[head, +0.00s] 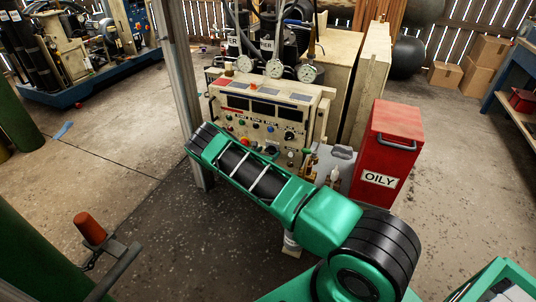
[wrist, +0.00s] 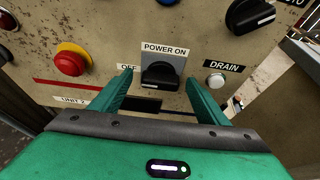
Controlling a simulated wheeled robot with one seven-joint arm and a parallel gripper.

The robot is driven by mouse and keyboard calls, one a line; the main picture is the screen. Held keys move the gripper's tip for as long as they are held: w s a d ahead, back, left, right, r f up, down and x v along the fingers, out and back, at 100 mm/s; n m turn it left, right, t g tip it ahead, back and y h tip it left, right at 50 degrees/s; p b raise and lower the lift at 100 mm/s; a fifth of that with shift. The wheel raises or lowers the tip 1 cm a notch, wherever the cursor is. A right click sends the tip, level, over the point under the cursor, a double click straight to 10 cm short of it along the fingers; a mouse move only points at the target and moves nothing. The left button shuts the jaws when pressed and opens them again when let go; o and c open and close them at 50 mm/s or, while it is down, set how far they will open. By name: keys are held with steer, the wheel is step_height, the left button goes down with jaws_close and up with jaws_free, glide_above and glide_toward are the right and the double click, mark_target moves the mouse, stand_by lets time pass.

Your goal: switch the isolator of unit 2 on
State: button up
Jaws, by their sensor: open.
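The isolator is a black rotary knob (wrist: 160,75) on a grey plate in the wrist view, with a POWER ON label (wrist: 165,50) above it and an OFF label (wrist: 128,68) at its left. Its grip bar lies roughly crosswise, with a pale mark low on its front. A UNIT 2 label (wrist: 73,100) sits to the lower left. My gripper (wrist: 159,76) is open, with one green finger on each side of the knob. I cannot tell whether the fingers touch it. In the head view my green arm hides the lower part of the control panel (head: 262,105).
A red push button (wrist: 72,60) on yellow is left of the knob. A white DRAIN button (wrist: 216,81) and a black selector (wrist: 250,15) are to its right. In the head view, a red OILY bin (head: 390,145) stands right of the panel and a grey post (head: 178,75) left.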

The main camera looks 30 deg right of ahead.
steer(key=shift+w+d+f, duration=0.15)
steer(key=shift+w+d, duration=0.15)
steer(key=c, duration=1)
steer(key=shift+c, duration=0.2)
